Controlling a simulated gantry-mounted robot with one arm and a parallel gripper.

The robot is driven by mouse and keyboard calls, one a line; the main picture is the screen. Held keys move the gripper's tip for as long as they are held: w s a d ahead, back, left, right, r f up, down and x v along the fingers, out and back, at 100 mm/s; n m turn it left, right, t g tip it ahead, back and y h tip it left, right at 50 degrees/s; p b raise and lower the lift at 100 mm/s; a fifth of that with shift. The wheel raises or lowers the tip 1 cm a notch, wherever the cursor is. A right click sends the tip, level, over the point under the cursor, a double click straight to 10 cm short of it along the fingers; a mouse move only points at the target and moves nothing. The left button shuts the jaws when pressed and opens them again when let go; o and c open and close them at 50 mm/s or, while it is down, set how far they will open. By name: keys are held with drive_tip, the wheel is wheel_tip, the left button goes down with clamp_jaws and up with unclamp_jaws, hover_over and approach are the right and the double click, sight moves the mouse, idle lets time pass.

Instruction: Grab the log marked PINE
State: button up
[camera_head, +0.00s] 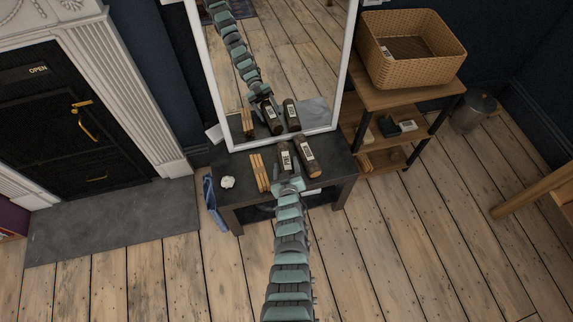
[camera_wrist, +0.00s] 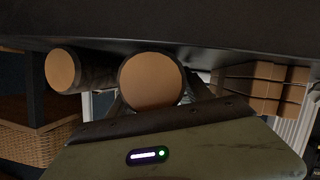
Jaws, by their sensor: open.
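Two dark-barked logs with white labels lie side by side on the low dark table (camera_head: 229,187). The label writing is too small to read, so I cannot tell which log is PINE. The left log (camera_head: 285,160) is directly ahead of my gripper (camera_head: 288,184). Its pale round end fills the middle of the wrist view (camera_wrist: 150,80). The right log (camera_head: 306,156) shows its end at the left of the upside-down wrist view (camera_wrist: 62,69). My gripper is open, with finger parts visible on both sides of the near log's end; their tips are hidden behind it.
A bundle of pale wood sticks (camera_head: 260,173) lies left of the logs, with a white crumpled item (camera_head: 227,182) further left. A mirror (camera_head: 337,80) stands behind the table. A shelf with a wicker basket (camera_head: 425,75) is at the right.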

drive_tip(key=shift+c, duration=0.5)
clamp_jaws()
drive_tip(key=shift+r, duration=0.1)
